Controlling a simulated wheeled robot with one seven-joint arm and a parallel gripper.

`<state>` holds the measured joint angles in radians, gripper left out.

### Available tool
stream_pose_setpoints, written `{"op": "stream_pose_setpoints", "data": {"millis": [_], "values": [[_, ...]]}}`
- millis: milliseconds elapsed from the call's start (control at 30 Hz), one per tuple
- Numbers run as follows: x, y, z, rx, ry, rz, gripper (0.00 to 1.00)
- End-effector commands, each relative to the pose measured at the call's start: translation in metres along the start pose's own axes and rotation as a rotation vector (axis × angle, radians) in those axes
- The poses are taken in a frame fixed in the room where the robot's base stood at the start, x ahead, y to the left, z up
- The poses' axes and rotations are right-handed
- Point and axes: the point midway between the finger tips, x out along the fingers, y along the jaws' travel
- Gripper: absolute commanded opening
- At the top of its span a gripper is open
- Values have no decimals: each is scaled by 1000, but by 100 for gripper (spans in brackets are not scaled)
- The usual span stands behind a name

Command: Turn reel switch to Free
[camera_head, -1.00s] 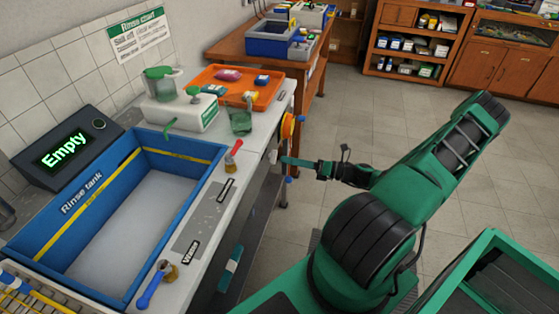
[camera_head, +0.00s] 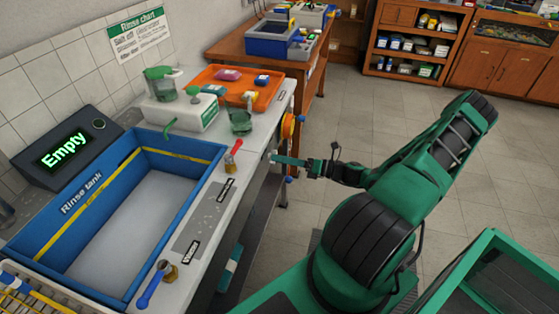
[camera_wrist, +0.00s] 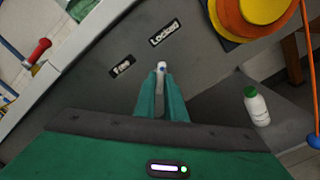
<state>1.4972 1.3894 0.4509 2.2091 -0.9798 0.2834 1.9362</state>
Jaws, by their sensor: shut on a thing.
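The reel switch (camera_wrist: 161,67) is a small white lever tip with a blue mark, seen in the wrist view on the grey front panel. The label Locked (camera_wrist: 164,33) lies just above it, and the label Free (camera_wrist: 122,66) lies to its left. My gripper (camera_wrist: 162,82) has its two green fingers shut on the switch, one on each side; the fingers hide its lower part. In the head view my gripper (camera_head: 274,159) reaches the bench front below the orange reel (camera_head: 288,126). The yellow and orange reel also shows at upper right in the wrist view (camera_wrist: 232,22).
A white bottle with a green cap (camera_wrist: 257,107) stands to the right of my gripper in the wrist view. The blue rinse tank (camera_head: 137,291) and orange tray (camera_head: 272,101) are on the bench. Open tiled floor (camera_head: 375,110) lies to the right.

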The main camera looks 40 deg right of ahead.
Motion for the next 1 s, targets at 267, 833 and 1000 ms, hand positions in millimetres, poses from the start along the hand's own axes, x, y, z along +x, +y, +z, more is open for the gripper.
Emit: {"op": "stream_pose_setpoints", "data": {"millis": [267, 833, 1000], "values": [[-1, -1, 0, -87, 3, -1, 0], [-2, -2, 0, -589, 3, -2, 0], [-2, -2, 0, -750, 3, -2, 0]]}}
